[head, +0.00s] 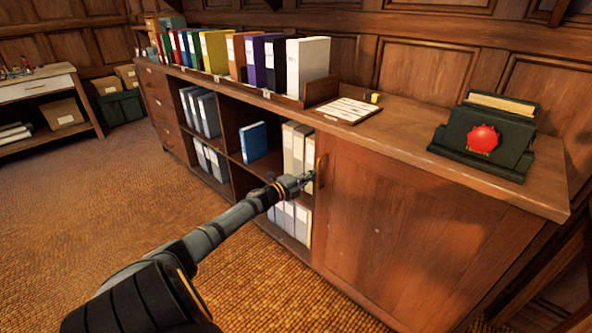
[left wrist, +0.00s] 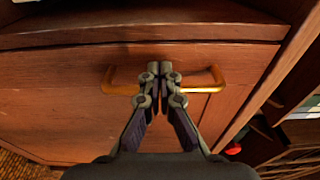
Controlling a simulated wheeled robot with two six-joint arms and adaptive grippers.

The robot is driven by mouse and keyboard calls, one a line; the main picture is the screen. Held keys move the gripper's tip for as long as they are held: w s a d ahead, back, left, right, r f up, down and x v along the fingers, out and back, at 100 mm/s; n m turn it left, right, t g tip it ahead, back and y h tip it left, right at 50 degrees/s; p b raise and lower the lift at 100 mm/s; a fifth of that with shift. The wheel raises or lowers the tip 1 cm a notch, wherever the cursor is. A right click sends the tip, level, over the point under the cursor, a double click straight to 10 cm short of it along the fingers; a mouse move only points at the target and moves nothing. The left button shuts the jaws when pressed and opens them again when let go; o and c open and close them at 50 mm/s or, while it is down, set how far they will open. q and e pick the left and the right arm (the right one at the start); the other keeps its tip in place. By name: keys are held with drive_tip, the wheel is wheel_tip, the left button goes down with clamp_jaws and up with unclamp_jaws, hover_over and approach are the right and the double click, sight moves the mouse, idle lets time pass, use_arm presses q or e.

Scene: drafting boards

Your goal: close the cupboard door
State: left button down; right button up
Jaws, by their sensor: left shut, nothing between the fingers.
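The cupboard door (head: 400,235) is a brown wooden panel at the right end of the long cabinet. It stands close to the cabinet front; I cannot tell whether a small gap is left at its edge. Its curved brass-coloured handle (head: 320,174) is near the door's left edge, and it crosses the left wrist view (left wrist: 122,82). My left gripper (head: 308,177) is at the handle, its fingers shut and empty. In the left wrist view its fingertips (left wrist: 160,68) overlap the handle's middle; contact is unclear. My right gripper is not in view.
Open shelves left of the door hold grey binders (head: 208,115) and a blue one (head: 254,141). Coloured binders (head: 215,52), a white card (head: 346,110) and a dark green stand with a red seal (head: 484,138) are on the cabinet top. The carpet (head: 80,200) in front is clear.

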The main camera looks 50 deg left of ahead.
use_arm(q)
drive_tip(key=s, duration=0.9)
drive_tip(key=shift+s+a, duration=0.15)
drive_tip(key=shift+a, duration=0.15)
drive_tip(key=shift+f, duration=0.1)
